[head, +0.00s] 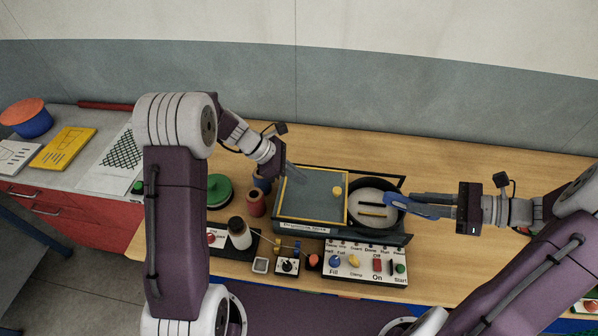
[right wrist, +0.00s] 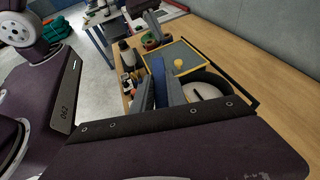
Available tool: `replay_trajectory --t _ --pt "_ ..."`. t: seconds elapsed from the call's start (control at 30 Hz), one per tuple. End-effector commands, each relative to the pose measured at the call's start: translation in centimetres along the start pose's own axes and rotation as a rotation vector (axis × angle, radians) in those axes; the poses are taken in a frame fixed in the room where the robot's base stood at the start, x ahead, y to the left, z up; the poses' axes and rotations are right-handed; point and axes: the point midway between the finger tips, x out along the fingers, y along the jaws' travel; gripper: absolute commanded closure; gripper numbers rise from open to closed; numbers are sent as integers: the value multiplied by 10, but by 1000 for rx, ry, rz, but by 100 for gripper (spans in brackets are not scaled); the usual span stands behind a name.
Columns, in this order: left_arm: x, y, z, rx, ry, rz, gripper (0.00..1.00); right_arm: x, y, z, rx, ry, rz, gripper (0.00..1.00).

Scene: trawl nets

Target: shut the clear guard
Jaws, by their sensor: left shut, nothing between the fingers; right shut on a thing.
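The clear guard (head: 312,205) is a see-through panel with a yellow edge and a yellow knob (head: 337,190). It lies over the left part of a dark machine frame (head: 385,237). The round dark bowl (head: 375,208) to its right, with a pale slotted disc inside, is uncovered. My left gripper (head: 295,176) is shut and empty at the guard's back left corner; I cannot tell whether it touches. My right gripper (head: 412,203) is shut on a blue tool (head: 399,209) at the bowl's right rim. The tool also shows in the right wrist view (right wrist: 160,80).
A control panel (head: 365,263) with buttons stands in front of the machine. A bottle (head: 239,233), a red spool (head: 256,204) and a green spool (head: 219,190) stand to the left. The wooden bench is clear behind the machine.

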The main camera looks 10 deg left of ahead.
Motion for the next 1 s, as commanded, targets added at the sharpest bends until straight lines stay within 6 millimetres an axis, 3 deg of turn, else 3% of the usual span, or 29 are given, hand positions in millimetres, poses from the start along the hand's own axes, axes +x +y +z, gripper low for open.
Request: replay_trajectory --t 0.2,0.4,1.0 --pt "48 -2 0 1 1 -5 100 -2 0 4 0 0 0 100" --pt "72 -1 19 2 2 -3 100 -5 0 13 0 0 0 100" --pt "85 -2 29 2 1 -1 100 -6 0 14 0 0 0 100"
